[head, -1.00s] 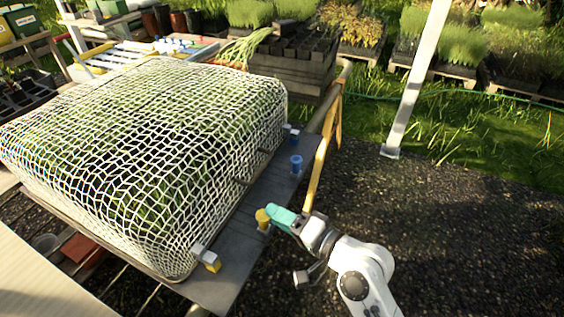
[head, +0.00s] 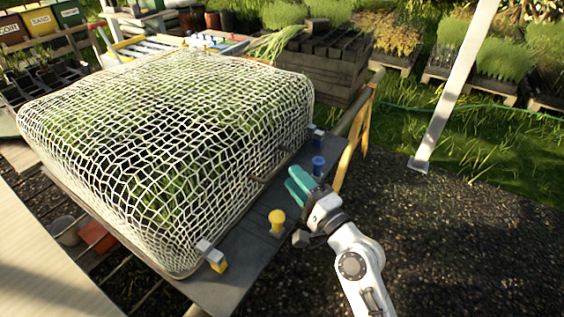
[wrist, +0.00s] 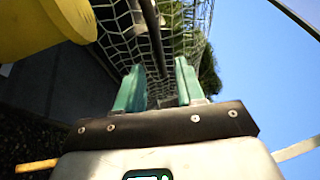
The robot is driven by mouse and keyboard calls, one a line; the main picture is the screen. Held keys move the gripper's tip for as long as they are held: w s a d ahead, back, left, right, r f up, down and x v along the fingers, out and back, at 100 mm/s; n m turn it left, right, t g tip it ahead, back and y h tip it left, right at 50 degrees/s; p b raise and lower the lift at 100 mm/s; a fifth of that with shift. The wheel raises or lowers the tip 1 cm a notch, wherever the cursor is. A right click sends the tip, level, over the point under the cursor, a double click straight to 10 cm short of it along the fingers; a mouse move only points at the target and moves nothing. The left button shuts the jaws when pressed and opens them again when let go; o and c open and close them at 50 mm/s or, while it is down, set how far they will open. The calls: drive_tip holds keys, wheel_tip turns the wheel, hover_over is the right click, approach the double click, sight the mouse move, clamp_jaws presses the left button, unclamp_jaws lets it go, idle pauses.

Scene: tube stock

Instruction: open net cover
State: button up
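The white net cover (head: 170,140) is domed over green plants on a dark table and lies closed down to the table edge. A dark bar (head: 275,167) runs along its near right side; it also shows in the wrist view (wrist: 152,30). My gripper (head: 298,182), with teal fingers, is near the table edge between the yellow peg (head: 277,220) and the blue peg (head: 318,165). In the wrist view its fingers (wrist: 160,82) are apart with nothing between them.
A bare strip of dark tabletop (head: 245,250) lies in front of the net. A wooden rail (head: 358,125) stands beyond the table's right end. A white post (head: 450,95) rises from the gravel at right. Open gravel (head: 450,240) lies to the right of my arm.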

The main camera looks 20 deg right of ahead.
sight(281, 163)
drive_tip(key=x, duration=0.6)
drive_tip(key=shift+a, duration=0.1)
clamp_jaws()
idle(0.5)
